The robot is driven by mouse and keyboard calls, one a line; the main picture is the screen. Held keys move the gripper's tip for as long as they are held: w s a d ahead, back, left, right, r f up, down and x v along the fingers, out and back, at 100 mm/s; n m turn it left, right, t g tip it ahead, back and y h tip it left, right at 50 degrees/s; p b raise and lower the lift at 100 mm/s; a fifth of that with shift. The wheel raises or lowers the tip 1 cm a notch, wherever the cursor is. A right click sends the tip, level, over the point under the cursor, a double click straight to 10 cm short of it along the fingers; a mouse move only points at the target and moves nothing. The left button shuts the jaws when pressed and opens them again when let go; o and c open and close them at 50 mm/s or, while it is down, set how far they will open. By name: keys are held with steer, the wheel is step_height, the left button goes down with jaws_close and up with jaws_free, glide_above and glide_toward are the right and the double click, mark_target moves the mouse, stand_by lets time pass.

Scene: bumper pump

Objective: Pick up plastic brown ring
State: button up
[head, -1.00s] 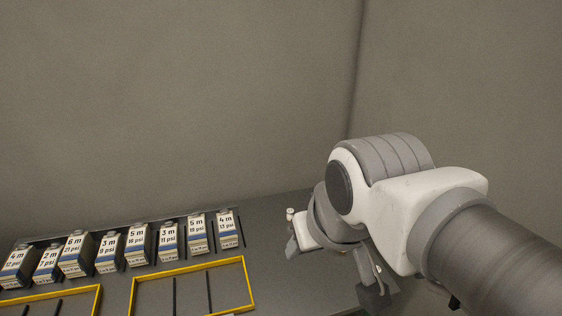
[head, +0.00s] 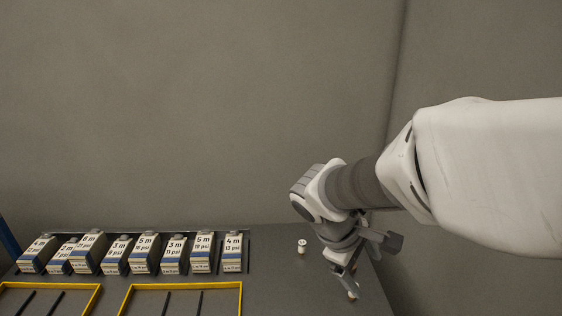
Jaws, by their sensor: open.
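I cannot make out a brown ring for certain. A small pale, spool-like object (head: 302,247) stands on the dark table (head: 285,285), left of my gripper and apart from it. My gripper (head: 350,285) points down over the right part of the table, with its fingers open. A small pale, brownish thing (head: 352,295) shows at the fingertips. It is too small to tell what it is, or whether it lies between the fingers or beside them. My wrist hides part of the table behind.
A row of several labelled boxes (head: 145,255) stands along the table's back left. Two yellow frames (head: 240,298) with dark bars lie in front of them. A blue post (head: 8,238) is at the left edge. Grey walls close in behind and right.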

steer(key=w+a+f+n+t+h+b, duration=0.1)
steer(key=w+a+f+n+t+h, duration=0.1)
steer(key=w+f+n, duration=0.3)
steer(key=w+a+f+n+t+h+b, duration=0.1)
steer(key=w+a+f+n+h+b, duration=0.1)
steer(key=w+f+n, duration=0.3)
steer(key=w+a+f+n+t+h+b, duration=0.1)
steer(key=w+a+f+n+t, duration=0.1)
steer(key=w+f+n, duration=0.3)
steer(key=shift+w+a+f+n+t+h+b, duration=0.15)
steer(key=shift+f+h, duration=0.05)
steer(key=shift+f, duration=0.9)
steer(key=shift+w+a+f+n+t+h+b, duration=0.1)
steer(key=shift+w+f+n+t+h+b, duration=0.1)
steer(key=shift+f, duration=0.85)
steer(key=b+x, duration=0.1)
steer(key=x, duration=1.1)
steer(key=shift+s, duration=0.1)
steer(key=shift+f+b+x, duration=0.2)
steer(key=shift+b+x, duration=0.15)
steer(key=shift+x, duration=2.35)
steer(key=shift+s, duration=0.2)
steer(key=c, duration=1.4)
steer(key=shift+r, duration=0.2)
